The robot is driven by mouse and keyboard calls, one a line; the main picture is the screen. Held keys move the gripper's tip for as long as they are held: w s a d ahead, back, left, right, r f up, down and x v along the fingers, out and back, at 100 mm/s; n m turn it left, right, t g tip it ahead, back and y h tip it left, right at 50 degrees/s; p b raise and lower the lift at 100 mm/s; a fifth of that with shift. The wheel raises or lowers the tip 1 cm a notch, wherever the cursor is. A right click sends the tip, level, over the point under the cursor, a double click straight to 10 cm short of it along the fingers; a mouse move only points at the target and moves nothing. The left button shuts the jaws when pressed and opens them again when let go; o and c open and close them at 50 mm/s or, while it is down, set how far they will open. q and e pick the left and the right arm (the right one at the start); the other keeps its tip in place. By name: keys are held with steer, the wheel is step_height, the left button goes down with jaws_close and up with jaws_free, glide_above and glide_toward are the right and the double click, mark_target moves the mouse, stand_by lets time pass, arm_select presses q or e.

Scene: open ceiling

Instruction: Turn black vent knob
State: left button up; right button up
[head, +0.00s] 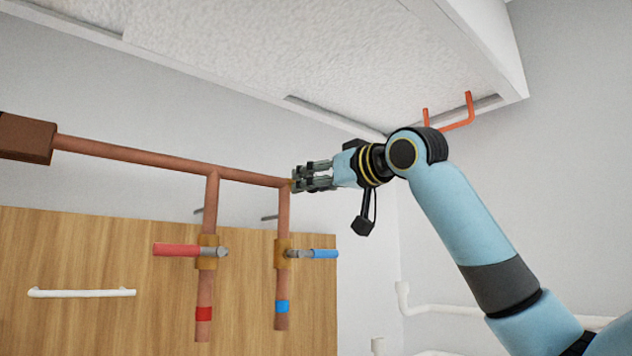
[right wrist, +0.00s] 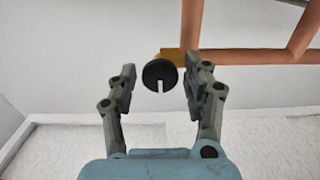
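The black vent knob (right wrist: 160,74) is a small round disc with a pale slot, seen in the right wrist view. It sits beside a brass fitting at the end of the copper pipe. My right gripper (right wrist: 158,88) is open, with one finger on each side of the knob and a gap visible on both sides. In the head view my right gripper (head: 294,180) is at the right end of the horizontal pipe and hides the knob there. My left gripper is not in view.
A copper pipe (head: 150,157) runs across to a brown box (head: 27,138). Below it are a red-handled valve (head: 176,250) and a blue-handled valve (head: 323,254). A wooden panel (head: 100,250) with a white bar handle (head: 82,293) stands behind. An orange pipe (head: 470,105) hangs from the ceiling.

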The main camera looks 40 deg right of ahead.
steer(key=c, duration=0.9)
steer(key=shift+n, duration=0.3)
steer(key=shift+f+n, duration=0.2)
steer(key=shift+n, duration=14.4)
